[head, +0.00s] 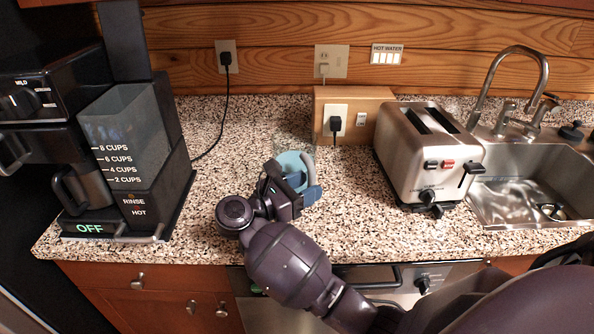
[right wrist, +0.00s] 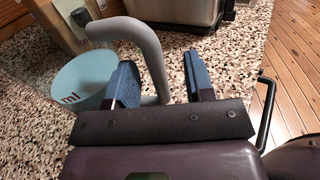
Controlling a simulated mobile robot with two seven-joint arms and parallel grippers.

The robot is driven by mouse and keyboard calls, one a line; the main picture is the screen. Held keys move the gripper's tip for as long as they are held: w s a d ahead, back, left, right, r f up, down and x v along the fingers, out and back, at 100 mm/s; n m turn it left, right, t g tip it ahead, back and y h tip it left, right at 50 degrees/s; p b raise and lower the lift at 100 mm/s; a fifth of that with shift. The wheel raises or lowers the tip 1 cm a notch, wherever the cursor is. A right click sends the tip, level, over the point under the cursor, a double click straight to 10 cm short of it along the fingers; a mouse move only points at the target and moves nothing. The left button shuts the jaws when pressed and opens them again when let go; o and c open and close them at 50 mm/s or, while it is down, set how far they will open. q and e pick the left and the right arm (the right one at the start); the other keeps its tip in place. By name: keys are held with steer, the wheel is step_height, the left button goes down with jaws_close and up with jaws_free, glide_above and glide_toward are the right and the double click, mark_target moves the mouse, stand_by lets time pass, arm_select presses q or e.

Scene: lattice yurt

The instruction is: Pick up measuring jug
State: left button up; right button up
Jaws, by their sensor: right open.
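The measuring jug (head: 291,161) is light blue with a grey handle and stands on the speckled counter, partly hidden by my right gripper in the head view. In the right wrist view the jug (right wrist: 82,84) is at the left, with "ml" lettering on its side. Its handle (right wrist: 151,60) arches over and comes down between the blue fingers of my right gripper (right wrist: 160,68), nearer the left finger. My right gripper (head: 297,184) is open, with its fingers on either side of the handle. My left gripper is not in view.
A coffee machine (head: 152,190) stands at the left and a metal toaster (head: 425,160) right of the jug. A sink (head: 515,180) with a tap is at the far right. Wall outlets and a black cord (head: 226,100) are behind. The counter between coffee machine and jug is clear.

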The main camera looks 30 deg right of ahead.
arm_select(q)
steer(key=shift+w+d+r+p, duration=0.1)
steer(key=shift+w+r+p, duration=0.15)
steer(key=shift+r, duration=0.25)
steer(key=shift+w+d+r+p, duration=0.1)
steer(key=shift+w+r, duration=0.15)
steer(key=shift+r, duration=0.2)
arm_select(e)
steer(key=d, duration=0.4)
steer(key=shift+w, duration=0.2)
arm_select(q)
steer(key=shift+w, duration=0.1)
arm_select(e)
steer(key=shift+c, duration=0.5)
steer(key=shift+r, duration=0.1)
jaws_close()
